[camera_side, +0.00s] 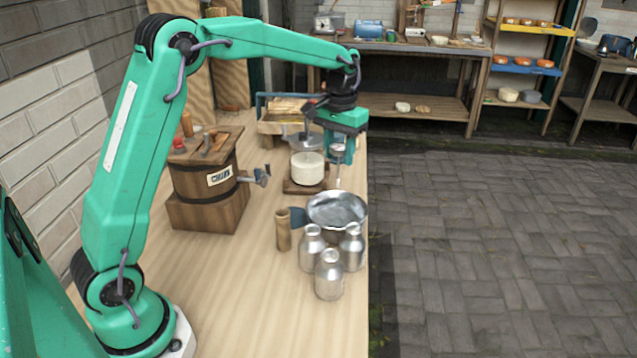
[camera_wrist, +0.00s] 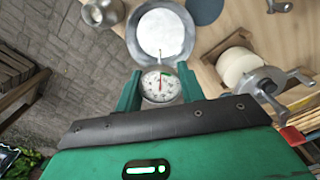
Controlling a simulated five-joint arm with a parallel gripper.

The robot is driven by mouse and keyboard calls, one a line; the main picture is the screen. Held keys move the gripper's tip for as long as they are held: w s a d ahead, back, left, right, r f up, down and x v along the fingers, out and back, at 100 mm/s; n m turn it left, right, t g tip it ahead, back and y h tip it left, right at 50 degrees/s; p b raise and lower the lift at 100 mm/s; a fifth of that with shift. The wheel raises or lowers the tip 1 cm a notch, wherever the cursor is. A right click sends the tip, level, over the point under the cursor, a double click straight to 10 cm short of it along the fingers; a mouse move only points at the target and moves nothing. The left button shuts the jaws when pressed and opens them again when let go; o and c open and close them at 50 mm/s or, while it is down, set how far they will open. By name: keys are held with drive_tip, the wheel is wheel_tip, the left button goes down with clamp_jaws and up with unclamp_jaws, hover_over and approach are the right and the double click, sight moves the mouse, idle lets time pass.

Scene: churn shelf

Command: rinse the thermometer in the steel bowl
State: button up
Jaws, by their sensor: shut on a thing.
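My gripper (camera_side: 339,153) is shut on the thermometer (camera_side: 338,165), holding it upright with its thin stem pointing down. In the wrist view the thermometer's round dial (camera_wrist: 160,84) sits between the two green fingers of my gripper (camera_wrist: 159,88). The steel bowl (camera_side: 338,231) stands near the right edge of the table, with a pale, shiny surface inside. In the side view the stem's tip shows just above the bowl's far rim, apparently outside the bowl. In the wrist view the bowl (camera_wrist: 190,39) lies just beyond the dial.
Several metal bottles (camera_side: 329,275) stand close in front of the bowl. A white round block (camera_side: 307,169) sits on a small board behind. A wooden churn (camera_side: 205,185) stands left. The front of the table is clear.

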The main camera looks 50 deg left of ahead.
sight(339, 163)
drive_tip(key=shift+a+f, duration=0.1)
drive_tip(key=shift+f, duration=0.1)
drive_tip(key=shift+f, duration=5.4)
drive_tip(key=shift+s+d, duration=0.2)
drive_tip(key=shift+d, duration=0.05)
drive_tip(key=shift+w+a, duration=0.2)
drive_tip(key=shift+a, duration=0.05)
drive_tip(key=shift+r, duration=0.1)
drive_tip(key=shift+r, duration=3.7)
drive_tip(key=shift+r, duration=2)
